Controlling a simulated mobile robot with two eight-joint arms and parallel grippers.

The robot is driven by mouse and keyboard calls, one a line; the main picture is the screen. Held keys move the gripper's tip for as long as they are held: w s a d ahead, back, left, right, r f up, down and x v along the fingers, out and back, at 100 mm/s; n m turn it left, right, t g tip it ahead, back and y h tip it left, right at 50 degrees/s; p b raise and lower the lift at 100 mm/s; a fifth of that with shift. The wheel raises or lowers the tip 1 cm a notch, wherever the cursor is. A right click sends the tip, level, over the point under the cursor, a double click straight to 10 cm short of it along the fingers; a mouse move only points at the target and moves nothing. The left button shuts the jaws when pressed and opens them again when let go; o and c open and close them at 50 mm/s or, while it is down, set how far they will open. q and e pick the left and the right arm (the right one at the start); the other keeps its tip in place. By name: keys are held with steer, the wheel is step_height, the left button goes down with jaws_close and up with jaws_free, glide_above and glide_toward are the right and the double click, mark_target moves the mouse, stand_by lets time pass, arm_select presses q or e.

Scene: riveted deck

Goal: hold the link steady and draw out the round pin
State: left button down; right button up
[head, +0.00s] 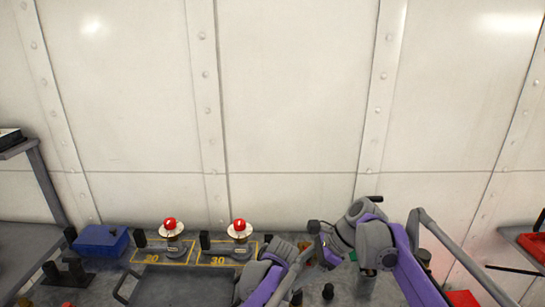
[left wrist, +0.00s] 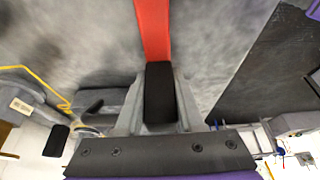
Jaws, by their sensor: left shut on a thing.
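In the left wrist view, my left gripper (left wrist: 159,75) is shut on a flat red bar (left wrist: 153,30), which runs from the black finger pad to the top edge. I cannot tell whether this bar is the link. In the head view my left arm (head: 265,280) comes up at the bottom middle, and its fingertips are hidden. My right gripper (head: 318,242) is beside a small brownish object (head: 305,247); its jaws are too small and covered to read. I cannot make out the round pin in either view.
Two red-topped fittings (head: 171,228) (head: 239,232) stand on yellow-marked plates at the back of the bench. A blue box (head: 100,240) is at the left, and a dark tray (head: 180,285) lies in front. A red bin (head: 533,245) is far right. A riveted wall closes the back.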

arm_select(q)
steer(key=shift+c, duration=2.2)
jaws_free()
